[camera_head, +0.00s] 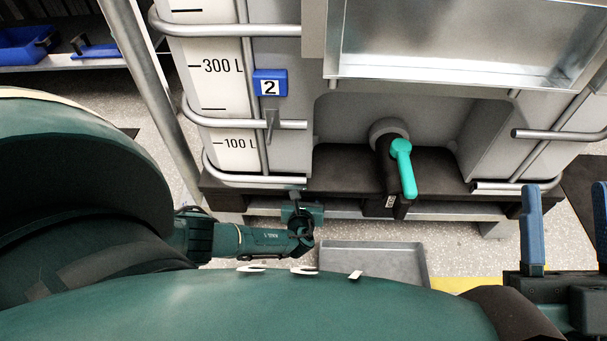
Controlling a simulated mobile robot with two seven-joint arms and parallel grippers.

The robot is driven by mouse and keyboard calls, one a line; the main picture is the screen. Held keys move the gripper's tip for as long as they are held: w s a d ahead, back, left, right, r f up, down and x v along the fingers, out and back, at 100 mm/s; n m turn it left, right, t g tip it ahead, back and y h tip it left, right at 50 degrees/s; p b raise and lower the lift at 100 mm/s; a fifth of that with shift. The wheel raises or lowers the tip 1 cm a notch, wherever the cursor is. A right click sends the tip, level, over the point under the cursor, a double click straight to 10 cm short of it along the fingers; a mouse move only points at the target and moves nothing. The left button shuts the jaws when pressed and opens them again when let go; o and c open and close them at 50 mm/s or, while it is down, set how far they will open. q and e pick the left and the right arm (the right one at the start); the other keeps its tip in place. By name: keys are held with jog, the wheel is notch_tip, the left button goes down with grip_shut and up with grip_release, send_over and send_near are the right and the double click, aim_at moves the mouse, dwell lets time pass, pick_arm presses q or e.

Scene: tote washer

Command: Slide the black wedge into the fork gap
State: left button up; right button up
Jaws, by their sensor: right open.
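My right gripper (566,190) is at the lower right, its two blue fingers wide apart with nothing between them. It is in front of the right end of the black pallet (240,196) under the white tank. The low space under the pallet is partly in view between its feet; my arm hides part of its left side. A dark green arm with a small teal and black end piece (302,213) reaches in from the left to the pallet's front edge. I cannot make out its fingers. I cannot pick out the black wedge with certainty.
A tap with a turquoise handle (404,168) sticks out of the tank (215,110). A metal tray (375,262) lies on the floor before the pallet. A steel basin (460,45) overhangs at the top. Blue bins (22,48) stand on a shelf at the far left.

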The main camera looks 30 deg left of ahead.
pick_arm(q)
jog(key=shift+w, duration=0.15)
grip_shut()
dwell(0.6)
